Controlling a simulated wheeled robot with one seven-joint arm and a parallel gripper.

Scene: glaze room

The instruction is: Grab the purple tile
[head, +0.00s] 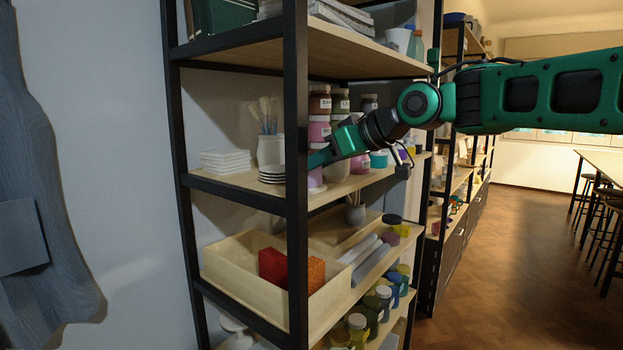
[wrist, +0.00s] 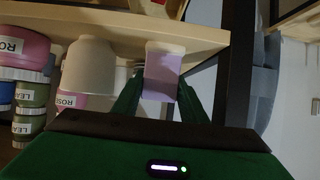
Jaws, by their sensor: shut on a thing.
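The purple tile (wrist: 162,77) shows in the wrist view as a pale purple piece with a lighter end. It is between the two dark green fingers of my gripper (wrist: 161,92), which is shut on it. In the head view my gripper (head: 318,158) reaches in from the right at the middle shelf, just by the black front post.
The black shelf post (head: 296,180) stands close to my gripper. A stack of white tiles (head: 225,161), dark-rimmed plates (head: 271,174) and a brush pot (head: 270,150) are left of it. Pink jars (head: 319,130) stand behind.

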